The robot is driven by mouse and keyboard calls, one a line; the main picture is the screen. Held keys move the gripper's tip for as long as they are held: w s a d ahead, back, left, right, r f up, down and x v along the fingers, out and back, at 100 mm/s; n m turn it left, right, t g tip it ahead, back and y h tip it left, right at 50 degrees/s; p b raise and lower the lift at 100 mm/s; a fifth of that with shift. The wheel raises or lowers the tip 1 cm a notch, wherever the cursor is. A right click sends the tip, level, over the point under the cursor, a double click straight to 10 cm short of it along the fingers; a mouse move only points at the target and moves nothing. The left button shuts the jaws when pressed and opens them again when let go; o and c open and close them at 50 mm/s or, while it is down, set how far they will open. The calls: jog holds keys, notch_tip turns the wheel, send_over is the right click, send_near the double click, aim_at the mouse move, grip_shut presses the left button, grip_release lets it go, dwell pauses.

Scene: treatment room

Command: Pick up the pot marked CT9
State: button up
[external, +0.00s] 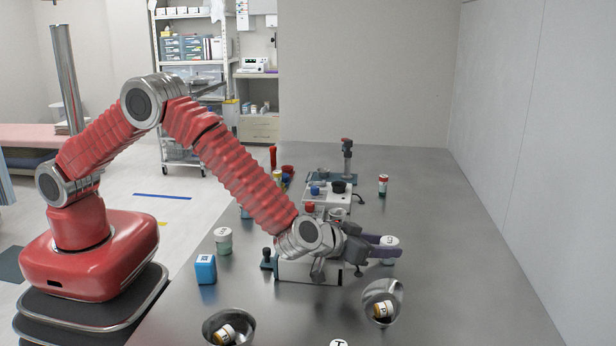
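My gripper (386,246) is low over the right half of the grey table (470,260), with its purple-grey fingers pointing right. A small white pot (391,242) with a dark mark shows at the fingertips, partly hidden by them. I cannot tell whether the fingers touch it or stand around it. A pale green pot with a white marked lid (223,235) stands upright at the left of the table. Labelled pots lie tilted in the left metal bowl (212,324) and the right metal bowl (369,292). No marking reads clearly as CT9.
A white box-like device (296,271) sits under my wrist, with a dark knobbed post (267,259) beside it. A blue block (205,269), a red-and-white pot (383,184) and a stand (347,160) are also on the table. The right side is clear up to the wall.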

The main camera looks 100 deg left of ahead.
jog(key=c, duration=0.8)
notch_tip(320, 180, up, 10)
dwell(0.4)
dwell(0.4)
